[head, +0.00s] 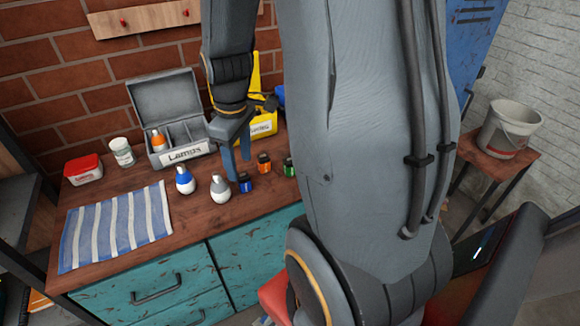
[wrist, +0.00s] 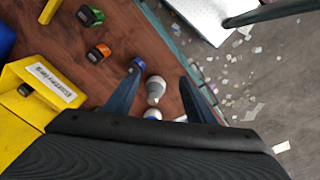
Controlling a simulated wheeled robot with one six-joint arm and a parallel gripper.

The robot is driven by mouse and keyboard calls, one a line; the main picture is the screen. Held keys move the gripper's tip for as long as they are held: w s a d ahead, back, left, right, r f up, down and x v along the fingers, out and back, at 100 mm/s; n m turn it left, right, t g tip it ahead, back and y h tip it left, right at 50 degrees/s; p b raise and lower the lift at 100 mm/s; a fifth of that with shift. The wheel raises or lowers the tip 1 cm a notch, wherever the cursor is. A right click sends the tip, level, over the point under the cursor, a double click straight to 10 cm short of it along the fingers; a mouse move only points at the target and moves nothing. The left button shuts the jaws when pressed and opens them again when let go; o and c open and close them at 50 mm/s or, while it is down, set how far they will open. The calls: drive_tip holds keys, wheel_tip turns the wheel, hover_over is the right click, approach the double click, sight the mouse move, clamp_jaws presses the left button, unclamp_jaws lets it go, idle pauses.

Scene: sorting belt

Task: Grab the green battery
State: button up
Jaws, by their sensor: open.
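The green battery (head: 289,167) stands on the wooden worktop, partly hidden by my arm in the head view. In the wrist view the green battery (wrist: 90,15) is at the top left, well outside my jaws. My gripper (head: 236,166) points down over the worktop, left of the green battery. Its jaws (wrist: 160,79) are open and empty. The blue battery (wrist: 137,66) lies close to one fingertip in the wrist view.
A grey bulb (head: 220,188) and a blue-and-white bulb (head: 184,179) stand left of the batteries. A yellow labelled bin (wrist: 40,75) holds a dark item. An open lamps box (head: 160,100), a white jar (head: 122,152), a red-lidded tub (head: 83,170) and a striped cloth (head: 115,228) lie farther left.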

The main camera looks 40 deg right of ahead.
drive_tip(key=w+d+f+n, duration=0.1)
drive_tip(key=d+f+n, duration=0.15)
drive_tip(key=d, duration=0.35)
drive_tip(key=w+d+f+n, duration=0.2)
drive_tip(key=d+n, duration=0.1)
drive_tip(key=d, duration=0.2)
drive_tip(key=n, duration=0.4)
hover_over(290, 159)
drive_tip(key=f, duration=0.2)
drive_tip(key=shift+s+a+f+g+b, duration=0.2)
drive_tip(key=shift+a+f+g+b, duration=0.05)
drive_tip(key=shift+f+g+b, duration=0.15)
drive_tip(key=shift+d+f, duration=0.2)
drive_tip(key=shift+f, duration=0.35)
drive_tip(key=shift+w+f+p, duration=0.15)
drive_tip(key=shift+f+p, duration=1.2)
drive_tip(key=shift+f, duration=2.05)
drive_tip(key=shift+c, duration=0.3)
drive_tip(key=c, duration=1.1)
drive_tip(key=shift+c, duration=0.2)
drive_tip(key=shift+r, duration=0.1)
